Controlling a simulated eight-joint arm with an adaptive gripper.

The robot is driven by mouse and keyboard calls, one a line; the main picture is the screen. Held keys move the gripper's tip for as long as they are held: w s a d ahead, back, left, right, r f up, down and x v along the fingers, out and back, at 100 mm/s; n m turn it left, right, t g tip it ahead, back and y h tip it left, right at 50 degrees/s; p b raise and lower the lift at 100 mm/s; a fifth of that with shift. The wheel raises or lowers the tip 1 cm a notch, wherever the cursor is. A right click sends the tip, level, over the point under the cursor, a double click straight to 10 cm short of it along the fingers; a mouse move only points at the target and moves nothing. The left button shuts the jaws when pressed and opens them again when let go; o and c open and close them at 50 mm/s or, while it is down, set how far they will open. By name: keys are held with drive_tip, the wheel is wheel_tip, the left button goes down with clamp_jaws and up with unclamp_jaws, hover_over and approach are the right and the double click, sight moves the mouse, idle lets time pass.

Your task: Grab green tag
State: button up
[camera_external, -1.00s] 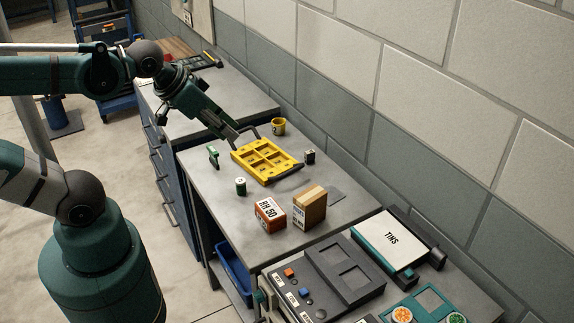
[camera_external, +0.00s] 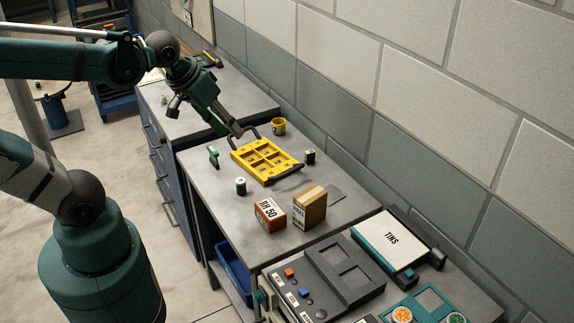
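A small green tag (camera_external: 213,156) stands upright on the grey table, near its left edge and left of the yellow compartment tray (camera_external: 238,158). My gripper (camera_external: 246,138) is open and empty. It points down over the far left corner of the yellow tray, to the right of the green tag and apart from it. I cannot tell exactly how high its fingertips are above the tray.
A green and white tin (camera_external: 240,186) stands near the tag. An orange-white box (camera_external: 270,214) and a brown box (camera_external: 309,207) stand nearer the front.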

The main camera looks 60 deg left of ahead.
drive_tip(key=w+a+f+n+g, duration=0.35)
drive_tip(key=a+f+n, duration=0.4)
drive_tip(key=a, duration=0.45)
drive_tip(key=n+g+h, duration=0.2)
drive_tip(key=n, duration=0.6)
hover_over(212, 148)
drive_tip(key=shift+m, duration=0.25)
drive_tip(key=f, duration=0.8)
drive_tip(key=shift+w+d+f+p, duration=0.15)
drive_tip(key=shift+d+f+p, duration=0.05)
drive_tip(key=shift+f+p, duration=0.2)
drive_tip(key=shift+s+a+f+n+g, duration=0.25)
drive_tip(key=shift+a+f+n, duration=0.15)
drive_tip(key=shift+a+f, duration=0.1)
drive_tip(key=shift+f, duration=0.1)
drive_tip(key=shift+d+f, duration=0.25)
drive_tip(key=shift+f, duration=0.95)
drive_tip(key=shift+d+f+b, duration=0.15)
drive_tip(key=shift+f+b, duration=0.1)
drive_tip(key=shift+f, duration=1.05)
drive_tip(key=shift+d+f+b, duration=0.15)
drive_tip(key=shift+f+b, duration=0.1)
drive_tip(key=shift+f, duration=1)
drive_tip(key=shift+c, duration=0.7)
clamp_jaws()
